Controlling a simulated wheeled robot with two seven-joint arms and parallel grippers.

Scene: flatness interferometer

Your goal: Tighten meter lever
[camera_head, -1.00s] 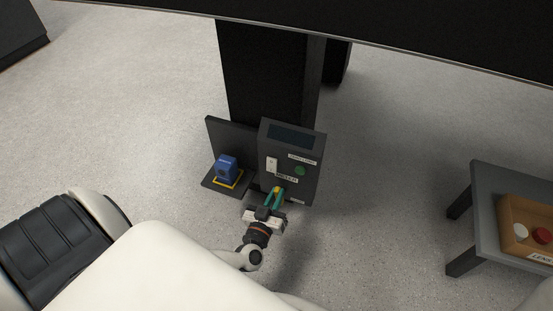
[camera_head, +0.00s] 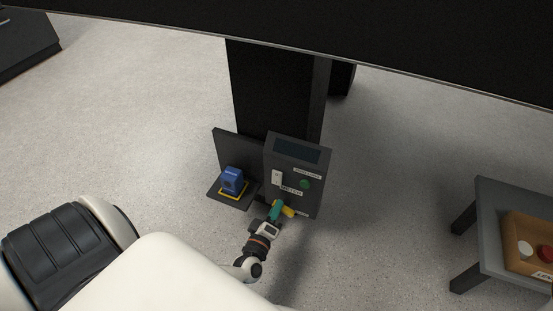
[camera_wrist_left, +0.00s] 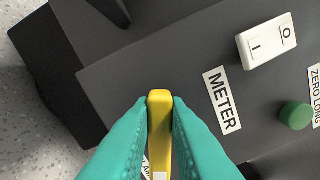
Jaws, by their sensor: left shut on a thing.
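The meter box (camera_head: 297,160) is a dark grey unit low on the black column, with a dark screen at its top. In the left wrist view its METER label (camera_wrist_left: 222,100) lies beside a yellow lever (camera_wrist_left: 159,125). My left gripper (camera_wrist_left: 159,112) has teal fingers, shut on the yellow lever, one finger on each side. In the head view the left gripper (camera_head: 276,208) is at the lower front of the box, and the lever's yellow part (camera_head: 287,211) sticks out to the right. My right gripper is not in view.
The meter box carries a white rocker switch (camera_wrist_left: 267,41) and a green button (camera_wrist_left: 295,115). A blue device (camera_head: 232,179) sits on a dark shelf left of it. A grey table (camera_head: 497,205) with a wooden tray (camera_head: 513,258) stands at right. A dark tabletop edge spans above.

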